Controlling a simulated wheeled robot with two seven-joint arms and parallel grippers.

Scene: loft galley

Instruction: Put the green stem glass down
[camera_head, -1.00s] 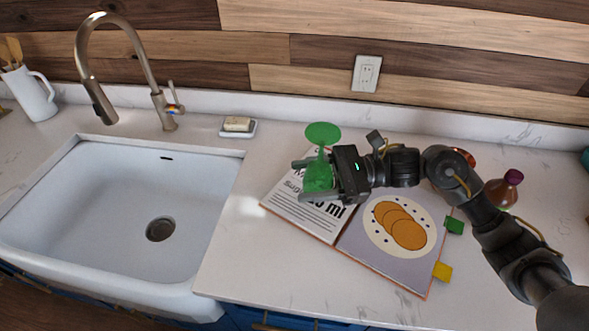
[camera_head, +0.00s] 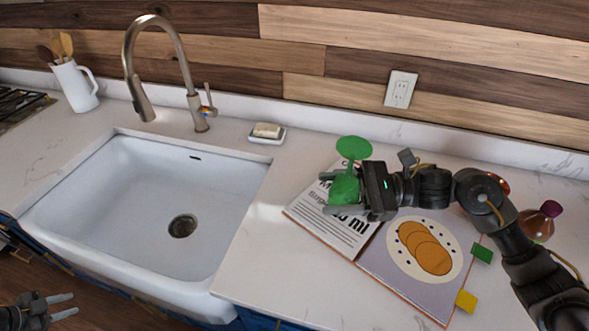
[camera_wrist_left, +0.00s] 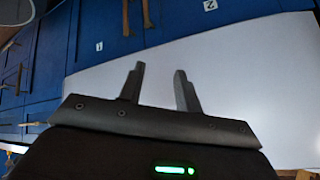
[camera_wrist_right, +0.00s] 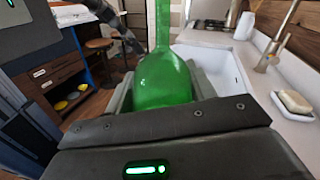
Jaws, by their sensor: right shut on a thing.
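The green stem glass (camera_head: 345,188) is upside down in the head view, its round foot (camera_head: 354,148) up and its bowl down, above the open book. My right gripper (camera_head: 344,196) is shut around the bowl. The green bowl and stem also fill the middle of the right wrist view (camera_wrist_right: 163,78). I cannot tell whether the rim touches the book. My left gripper (camera_head: 62,307) is at the lower left of the head view, low in front of the counter. Its fingers are apart and empty in the left wrist view (camera_wrist_left: 160,85).
The open book (camera_head: 408,290) lies on the counter with green and yellow tabs. A white sink (camera_head: 100,190) with a faucet (camera_head: 190,85) is to the left. A soap dish (camera_head: 267,139) stands behind. Counter between sink and book is clear.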

